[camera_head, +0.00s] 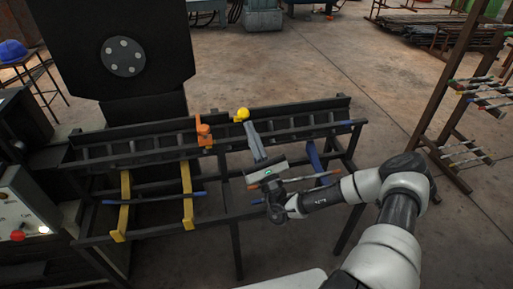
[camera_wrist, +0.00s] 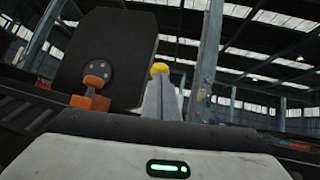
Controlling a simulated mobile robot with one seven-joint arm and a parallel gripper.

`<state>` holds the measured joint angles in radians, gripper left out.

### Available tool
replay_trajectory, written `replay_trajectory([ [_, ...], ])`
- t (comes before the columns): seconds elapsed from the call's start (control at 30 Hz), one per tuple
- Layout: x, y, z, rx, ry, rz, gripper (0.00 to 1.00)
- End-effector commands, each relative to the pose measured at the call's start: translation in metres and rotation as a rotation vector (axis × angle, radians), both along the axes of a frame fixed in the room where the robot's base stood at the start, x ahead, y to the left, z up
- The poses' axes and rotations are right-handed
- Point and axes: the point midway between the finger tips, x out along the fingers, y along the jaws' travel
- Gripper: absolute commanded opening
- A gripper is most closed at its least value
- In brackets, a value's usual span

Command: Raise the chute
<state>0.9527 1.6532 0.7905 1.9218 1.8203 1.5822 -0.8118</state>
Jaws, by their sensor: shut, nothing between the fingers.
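A long black trough with rollers, which looks like the chute, runs across the frame in the head view (camera_head: 100,149). A yellow ball knob (camera_head: 242,114) shows at its back edge near the middle. My gripper (camera_head: 247,124) reaches over the trough, its shut grey fingers pointing at the knob. In the wrist view the knob (camera_wrist: 159,69) appears right at the tips of the fingers (camera_wrist: 160,88); I cannot tell whether they touch. The fingers hide the knob's lower part and any stem. An orange block-shaped fitting (camera_head: 204,134) stands to the left, also in the wrist view (camera_wrist: 91,98).
A black panel with a round grey disc (camera_head: 123,57) stands behind the trough at left. Two yellow arms (camera_head: 125,202) and blue-tipped bars lie on the frame's front. A control box with a red button (camera_head: 17,236) is at far left. A rod rack (camera_head: 470,110) stands right.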

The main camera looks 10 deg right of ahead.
Motion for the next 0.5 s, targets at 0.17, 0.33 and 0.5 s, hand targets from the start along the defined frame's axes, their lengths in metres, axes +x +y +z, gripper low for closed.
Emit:
replay_trajectory([
  [0.17, 0.0062, 0.0015, 0.0048, 0.000, 0.001, 0.000, 0.00],
  [0.33, 0.0065, 0.0017, 0.0052, 0.000, 0.001, 0.000, 0.00],
  [0.5, 0.0064, 0.0016, 0.0059, -0.001, 0.002, 0.001, 0.00],
])
